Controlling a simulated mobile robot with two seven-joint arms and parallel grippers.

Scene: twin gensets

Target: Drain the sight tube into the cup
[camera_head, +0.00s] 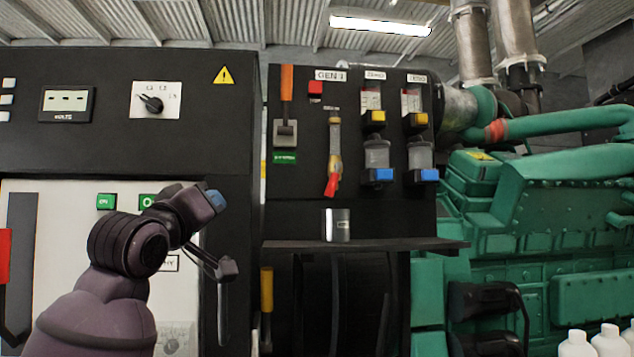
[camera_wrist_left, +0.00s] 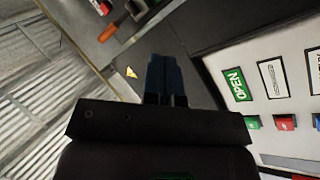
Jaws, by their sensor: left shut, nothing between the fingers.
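The sight tube (camera_head: 335,137) is a narrow upright tube on the black GEN 1 panel, with a brass fitting and a red lever (camera_head: 331,186) at its lower end. The lever slants down and to the left. The cup (camera_head: 338,226), a small silvery cylinder, stands upright on the shelf below the tube. Its inside is not visible. My left gripper (camera_head: 216,200), with blue fingertips, is left of the panel, in front of the dark cabinet, apart from the tube and cup. In the left wrist view its fingers (camera_wrist_left: 167,80) are together and empty. My right gripper does not show.
A dark shelf (camera_head: 430,245) runs below the panel. Right of the tube are two clear bowls with yellow and blue taps (camera_head: 378,176). An orange lever (camera_head: 287,83) is at left. A green engine (camera_head: 545,200) and white bottles (camera_head: 610,340) stand at right.

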